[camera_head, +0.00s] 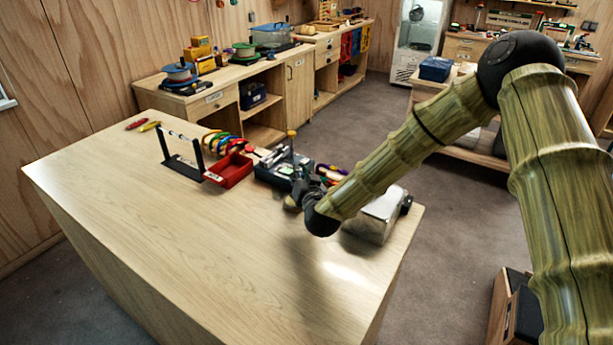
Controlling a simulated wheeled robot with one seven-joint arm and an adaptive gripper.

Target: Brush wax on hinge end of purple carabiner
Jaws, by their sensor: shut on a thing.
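My gripper (297,196) is low over the right part of the wooden workbench (180,210), beside the dark tray (268,176). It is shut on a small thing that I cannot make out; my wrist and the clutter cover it. A thin upright item with a tan top (291,134) shows just behind the gripper. A small purple and yellow patch (331,171) lies behind my forearm; it may be the purple carabiner, but its hinge end is too small to tell. No brush or wax can be told apart with certainty.
A red bin (229,170) and a black stand with a horizontal bar (183,157) are left of the gripper. Several coloured rings (222,141) lie behind the bin. A pale metal box (378,215) stands close on the right.

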